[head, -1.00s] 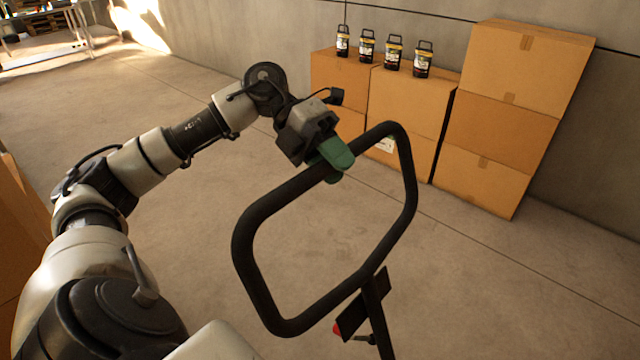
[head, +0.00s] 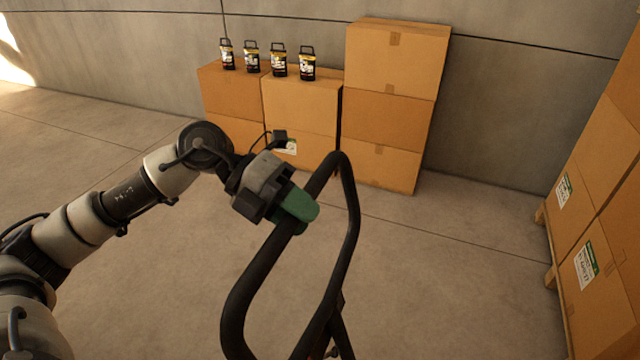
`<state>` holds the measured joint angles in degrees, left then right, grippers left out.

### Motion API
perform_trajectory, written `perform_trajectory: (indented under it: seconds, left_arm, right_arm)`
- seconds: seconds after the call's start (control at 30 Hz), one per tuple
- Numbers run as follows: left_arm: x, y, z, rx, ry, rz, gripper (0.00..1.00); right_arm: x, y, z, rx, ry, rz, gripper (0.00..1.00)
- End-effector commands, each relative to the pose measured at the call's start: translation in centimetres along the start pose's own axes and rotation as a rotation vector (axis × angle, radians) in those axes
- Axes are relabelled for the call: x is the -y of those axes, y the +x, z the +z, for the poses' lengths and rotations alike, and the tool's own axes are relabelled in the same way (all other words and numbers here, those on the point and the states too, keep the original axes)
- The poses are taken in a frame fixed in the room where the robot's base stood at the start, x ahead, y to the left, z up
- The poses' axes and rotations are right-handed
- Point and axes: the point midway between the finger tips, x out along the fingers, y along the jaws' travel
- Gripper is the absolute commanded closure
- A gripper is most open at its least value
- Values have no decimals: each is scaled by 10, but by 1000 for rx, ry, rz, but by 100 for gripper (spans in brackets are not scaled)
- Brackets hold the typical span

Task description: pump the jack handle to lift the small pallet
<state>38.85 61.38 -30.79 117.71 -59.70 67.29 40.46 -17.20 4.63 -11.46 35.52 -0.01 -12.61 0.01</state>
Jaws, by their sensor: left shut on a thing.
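The jack handle (head: 345,215) is a black tubular loop that rises from the bottom middle of the head view. My left gripper (head: 297,212) has green fingers and is shut on the upper left bar of the loop. The handle's lower part runs out of the bottom edge of the picture. The small pallet and the jack's body are not in view. My right gripper is not in view.
Stacked cardboard boxes (head: 390,105) stand against the grey wall (head: 505,100) at the back. Several black lanterns (head: 307,65) stand on the lower stacks. More boxes on a large pallet (head: 549,245) are at the right. The concrete floor (head: 450,270) between is clear.

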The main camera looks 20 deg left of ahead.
Motion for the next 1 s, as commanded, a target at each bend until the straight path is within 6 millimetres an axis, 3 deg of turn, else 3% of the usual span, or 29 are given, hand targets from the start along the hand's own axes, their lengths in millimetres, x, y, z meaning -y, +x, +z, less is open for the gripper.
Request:
perform_trajectory:
  seconds: [0.03,0.1,0.43,0.53,1.0]
  left_arm:
    - [17,7,-1,-7,6,-2,100]
    - [24,17,-1,-6,5,-1,100]
    - [28,26,1,3,1,-1,100]
    - [39,35,1,1,4,-3,100]
    - [124,158,-1,-6,4,-3,100]
  right_arm:
    - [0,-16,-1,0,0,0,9]
    - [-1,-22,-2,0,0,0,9]
    - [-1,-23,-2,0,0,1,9]
    - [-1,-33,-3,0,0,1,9]
    - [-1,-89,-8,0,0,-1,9]
